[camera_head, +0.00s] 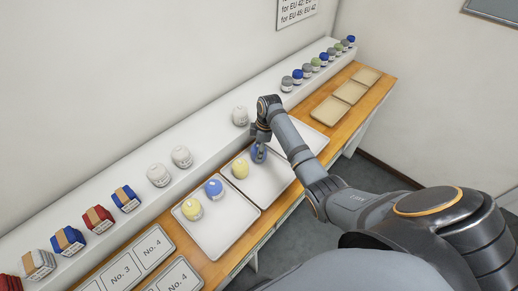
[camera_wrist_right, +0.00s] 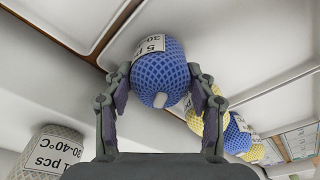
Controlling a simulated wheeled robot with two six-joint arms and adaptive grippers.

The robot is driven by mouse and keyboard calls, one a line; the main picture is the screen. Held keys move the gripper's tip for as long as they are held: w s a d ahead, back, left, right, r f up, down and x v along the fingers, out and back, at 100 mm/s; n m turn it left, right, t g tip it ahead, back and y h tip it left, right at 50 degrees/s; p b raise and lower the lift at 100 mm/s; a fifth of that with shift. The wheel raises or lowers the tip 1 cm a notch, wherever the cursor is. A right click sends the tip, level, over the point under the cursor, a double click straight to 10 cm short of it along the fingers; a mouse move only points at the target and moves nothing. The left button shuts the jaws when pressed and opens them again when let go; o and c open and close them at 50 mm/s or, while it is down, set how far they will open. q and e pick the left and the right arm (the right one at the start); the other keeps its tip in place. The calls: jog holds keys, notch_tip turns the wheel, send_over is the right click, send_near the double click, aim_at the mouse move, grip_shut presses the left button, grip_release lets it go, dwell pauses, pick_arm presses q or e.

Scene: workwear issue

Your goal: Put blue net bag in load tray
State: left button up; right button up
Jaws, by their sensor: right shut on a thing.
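My right gripper (camera_head: 259,142) is at the back of the middle white tray (camera_head: 268,185). It is shut on a blue net bag (camera_head: 257,154) with a white printed label. In the right wrist view, its two fingers (camera_wrist_right: 160,76) press on both sides of the blue net bag (camera_wrist_right: 162,68). I cannot tell whether the bag touches the tray. A yellow net bag (camera_head: 240,169) sits beside it in this tray. The left white tray (camera_head: 222,239) holds another blue bag (camera_head: 213,188) and a yellow bag (camera_head: 192,209). My left gripper is not in view.
The right white tray (camera_head: 310,138) looks empty where visible. A white ledge (camera_head: 210,140) behind holds grey-white bags (camera_head: 240,116), banded red and blue packs (camera_head: 98,219) and a row of small bags. Small beige trays (camera_head: 350,92) and numbered plates (camera_head: 152,245) lie on the wooden table.

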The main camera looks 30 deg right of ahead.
jog(key=o, duration=1.2)
jog(key=r, duration=0.3)
jog(key=d+r+b, duration=0.1)
jog(key=r, duration=0.2)
jog(key=r+b, duration=0.1)
jog(key=r, duration=0.3)
jog(key=shift+s+d, duration=0.25)
jog(key=shift+s, duration=0.05)
jog(key=shift+r+p, duration=0.5)
jog(key=shift+r, duration=0.3)
jog(key=shift+s+d+r, duration=0.1)
jog(key=shift+r, duration=0.2)
jog(key=shift+f, duration=0.1)
